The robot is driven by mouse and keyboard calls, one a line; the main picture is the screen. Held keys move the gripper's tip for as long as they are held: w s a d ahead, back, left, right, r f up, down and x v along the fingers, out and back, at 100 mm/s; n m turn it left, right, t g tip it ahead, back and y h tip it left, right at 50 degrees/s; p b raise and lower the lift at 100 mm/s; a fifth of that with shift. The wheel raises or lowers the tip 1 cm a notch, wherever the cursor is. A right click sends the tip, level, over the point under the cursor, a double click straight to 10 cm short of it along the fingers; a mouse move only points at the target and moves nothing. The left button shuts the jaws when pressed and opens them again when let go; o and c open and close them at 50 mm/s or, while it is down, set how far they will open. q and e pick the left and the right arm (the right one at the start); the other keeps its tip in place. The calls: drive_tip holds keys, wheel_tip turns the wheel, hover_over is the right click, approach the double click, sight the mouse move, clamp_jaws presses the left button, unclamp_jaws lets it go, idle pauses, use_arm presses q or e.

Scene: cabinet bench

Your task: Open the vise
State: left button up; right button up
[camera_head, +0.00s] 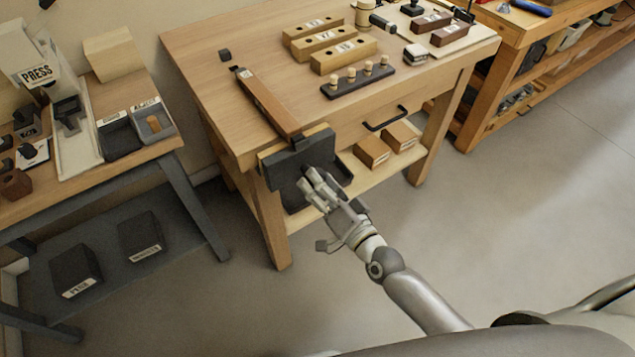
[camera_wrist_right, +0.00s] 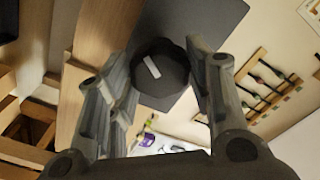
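The vise (camera_head: 291,160) is on the front left corner of the wooden bench, with a dark grey front jaw plate and a wooden strip along its upper edge. In the wrist view the dark plate (camera_wrist_right: 213,22) fills the upper middle. A dark round knob (camera_wrist_right: 160,78) with a pale bar mark stands out from it. My right gripper (camera_head: 314,183) is in front of the plate. Its fingers are spread, one on each side of the knob; I cannot tell whether they touch it. The head view hides the knob behind the gripper. My left gripper is not in view.
A long wooden bar (camera_head: 268,103) lies on the bench (camera_head: 225,90) behind the vise. Wooden blocks (camera_head: 325,42) and a dark peg rack (camera_head: 357,80) stand further back. A lower shelf (camera_head: 378,172) holds two wooden blocks. A side table (camera_head: 90,180) stands left; the floor at right is clear.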

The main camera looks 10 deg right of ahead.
drive_tip(key=shift+c, duration=1.4)
drive_tip(key=n+p, duration=0.2)
drive_tip(key=n, duration=0.2)
